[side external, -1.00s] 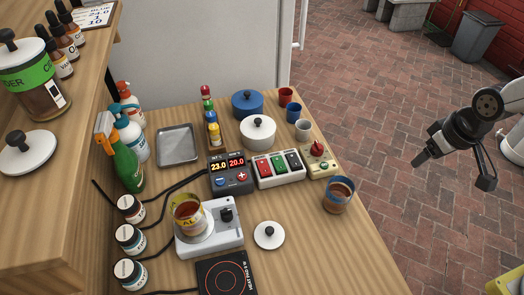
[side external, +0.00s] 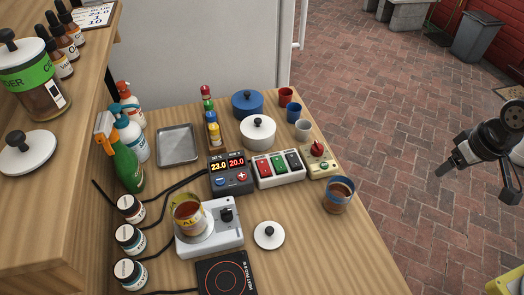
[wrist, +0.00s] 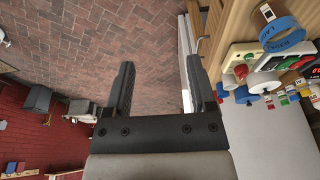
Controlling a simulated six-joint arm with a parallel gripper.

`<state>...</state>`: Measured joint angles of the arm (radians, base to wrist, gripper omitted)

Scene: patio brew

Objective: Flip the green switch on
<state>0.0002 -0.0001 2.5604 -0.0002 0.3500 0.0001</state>
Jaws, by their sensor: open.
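A white switch box (side external: 278,179) on the wooden table carries a red, a green and a dark rocker side by side. The green switch (side external: 278,165) is the middle one; its on or off position is too small to tell. In the wrist view the green switch (wrist: 302,62) shows at the upper right. My gripper (side external: 445,170) hangs off the table to the right, over the brick floor, well apart from the switch box. In the wrist view my gripper (wrist: 158,92) has its two fingers spread with nothing between them.
A beige box with a red knob (side external: 319,150) stands right of the switch box, and a digital controller (side external: 229,174) left of it. A brown-filled cup (side external: 339,196) stands near the table's right edge. Lidded pots (side external: 258,132) and small cups stand behind.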

